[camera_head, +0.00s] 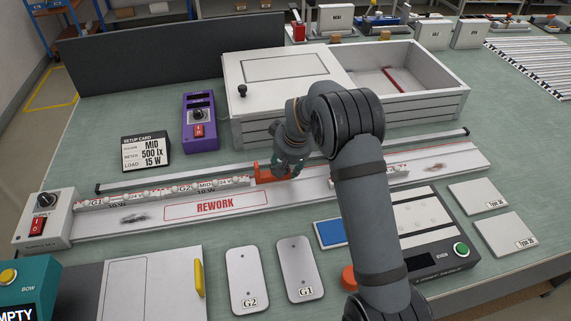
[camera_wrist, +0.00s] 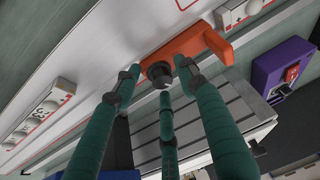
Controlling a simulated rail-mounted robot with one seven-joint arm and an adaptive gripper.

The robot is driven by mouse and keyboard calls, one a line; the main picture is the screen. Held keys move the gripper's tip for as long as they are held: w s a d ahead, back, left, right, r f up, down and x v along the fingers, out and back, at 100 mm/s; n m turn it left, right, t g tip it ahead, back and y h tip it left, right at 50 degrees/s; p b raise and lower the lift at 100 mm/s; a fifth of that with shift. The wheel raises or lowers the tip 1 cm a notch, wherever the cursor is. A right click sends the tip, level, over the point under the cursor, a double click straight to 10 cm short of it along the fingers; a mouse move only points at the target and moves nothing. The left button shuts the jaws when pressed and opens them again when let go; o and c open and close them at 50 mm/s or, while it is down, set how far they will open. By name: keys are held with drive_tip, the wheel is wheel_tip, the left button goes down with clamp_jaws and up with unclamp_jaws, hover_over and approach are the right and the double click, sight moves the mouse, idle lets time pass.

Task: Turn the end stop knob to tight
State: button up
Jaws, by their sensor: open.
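The end stop is an orange block (camera_head: 264,173) on the white rail in the head view, just left of my gripper (camera_head: 288,166). In the wrist view the orange end stop (camera_wrist: 205,42) carries a black round knob (camera_wrist: 159,73). My gripper (camera_wrist: 159,82) has three teal fingers, spread open. Its fingertips stand around the knob, one on each side and one below in the picture. I cannot tell whether any finger touches it. In the head view my gripper and arm hide the knob. No tight or loose marking is readable.
The rail (camera_head: 112,222) with a REWORK label runs across the green bench, with modules left and right of the end stop. A white lidded box (camera_head: 300,120) stands behind. A purple meter (camera_head: 200,122) and a setup card (camera_head: 146,152) stand at back left.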

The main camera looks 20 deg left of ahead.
drive_tip(key=shift+s+f, duration=0.1)
clamp_jaws()
idle(0.4)
drive_tip(key=shift+s+a+f+m+h+b, duration=0.1)
drive_tip(key=shift+f+m+h+b, duration=0.2)
drive_tip(key=shift+m+b, duration=0.65)
drive_tip(key=shift+r+m, duration=0.2)
drive_tip(key=shift+m, duration=0.25)
drive_tip(key=shift+c, duration=1.2)
unclamp_jaws()
drive_tip(key=shift+s, duration=0.1)
drive_tip(key=shift+o, duration=1.2)
drive_tip(key=shift+r, duration=0.15)
